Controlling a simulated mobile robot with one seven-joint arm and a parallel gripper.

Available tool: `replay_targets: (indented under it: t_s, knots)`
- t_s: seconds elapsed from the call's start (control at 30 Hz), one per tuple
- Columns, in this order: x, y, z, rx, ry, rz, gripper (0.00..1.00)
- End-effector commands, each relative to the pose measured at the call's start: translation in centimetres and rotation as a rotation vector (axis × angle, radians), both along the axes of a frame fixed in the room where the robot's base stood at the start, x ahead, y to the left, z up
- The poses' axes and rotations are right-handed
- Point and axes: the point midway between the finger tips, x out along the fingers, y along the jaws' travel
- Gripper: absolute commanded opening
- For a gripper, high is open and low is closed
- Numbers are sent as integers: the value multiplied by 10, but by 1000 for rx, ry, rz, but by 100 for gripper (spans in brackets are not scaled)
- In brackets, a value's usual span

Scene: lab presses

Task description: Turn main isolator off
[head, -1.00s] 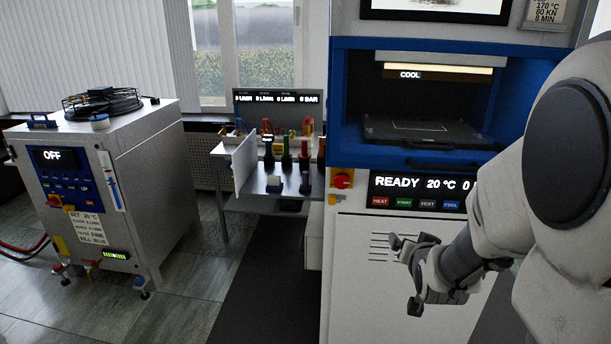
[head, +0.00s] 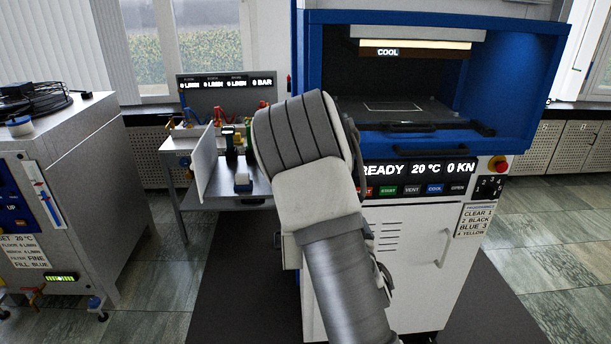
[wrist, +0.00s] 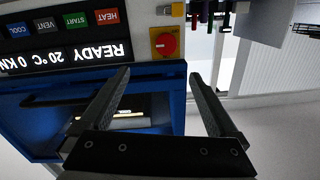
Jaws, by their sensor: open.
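The wrist view is upside down. The main isolator, a red round knob on a yellow plate (wrist: 165,43), sits on the press front beside the panel of coloured buttons. My gripper (wrist: 160,75) is open and empty. Its fingertips point toward the knob, which appears just beyond the gap between them and apart from them. In the head view my arm covers the isolator, and my gripper is hidden behind it. The press display (head: 418,169) reads READY, 20 °C and 0 KN.
Another red knob (head: 497,165) is on the press's right front corner. A steel bench (head: 230,197) with bottles and an upright panel stands to the left. A grey chiller cabinet (head: 100,190) is farther left. Dark mat (head: 240,310) and open floor lie in front.

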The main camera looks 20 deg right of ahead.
Motion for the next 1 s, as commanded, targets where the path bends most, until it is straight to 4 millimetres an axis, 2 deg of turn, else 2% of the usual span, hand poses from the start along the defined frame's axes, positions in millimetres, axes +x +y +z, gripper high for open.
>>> replay_targets:
  t_s: [0.2, 0.37, 1.0]
  knots:
    - [0, 1, -2, -15, -26, 19, 96]
    - [12, -2, -1, -17, -29, 20, 96]
    - [125, -26, -1, -18, -27, 21, 96]
